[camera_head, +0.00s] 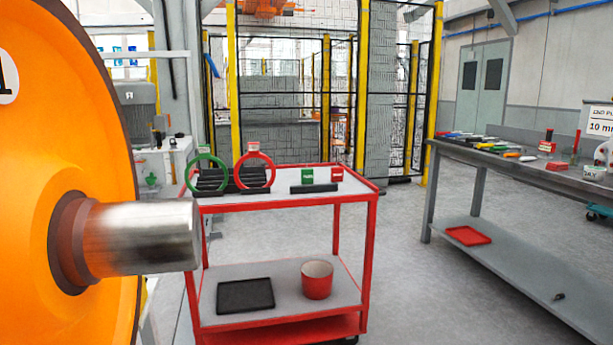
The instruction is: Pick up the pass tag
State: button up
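A small green tag (307,176) stands upright at a black holder bar (314,188) on the top shelf of the red cart (276,199). A small red tag (337,174) stands just right of it. The green one looks like the pass tag, but any lettering is too small to read. My gripper is not in view, so its distance from the tags cannot be seen.
A green ring (189,173) and a red ring (271,172) stand in a black rack left of the tags. A large orange wheel (40,200) with a steel axle end (150,237) blocks the left foreground. A grey workbench (520,165) stands right. Floor between cart and bench is clear.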

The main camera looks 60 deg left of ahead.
aim_at(308, 175)
jog(key=z, duration=0.15)
jog(key=k, duration=0.6)
jog(key=u, duration=2.2)
jog(key=i, duration=1)
jog(key=u, duration=0.05)
